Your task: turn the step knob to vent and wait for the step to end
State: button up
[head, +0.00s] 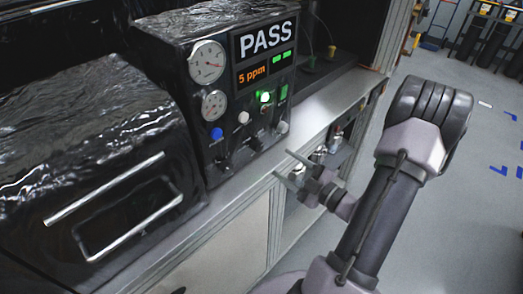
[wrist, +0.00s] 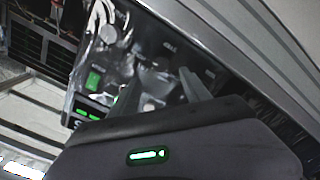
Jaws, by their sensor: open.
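The black test panel (head: 245,100) stands on the bench. Its display (head: 265,38) reads PASS, and a smaller orange line reads 5 ppm. Black knobs sit low on the panel, one at the left (head: 221,161) and one nearer the middle (head: 256,143). Their labels are too small to read, so I cannot tell which is the step knob or where it points. My gripper (head: 284,165) is open and empty, in front of the panel's lower right, apart from it. In the wrist view, the fingers (wrist: 158,88) point toward the panel (wrist: 145,62).
Two round gauges (head: 207,62) sit at the panel's upper left. A blue button (head: 216,133) and pale knobs (head: 244,117) are close by. A black box with a metal handle (head: 105,193) stands left. The bench edge (head: 322,108) runs below; open floor lies right.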

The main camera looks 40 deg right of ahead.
aim_at(260, 148)
jog(key=w, duration=0.6)
jog(key=w+b, duration=0.1)
jog(key=w, duration=0.2)
jog(key=shift+w+a, duration=0.25)
jog(key=shift+a, duration=0.15)
grip_shut()
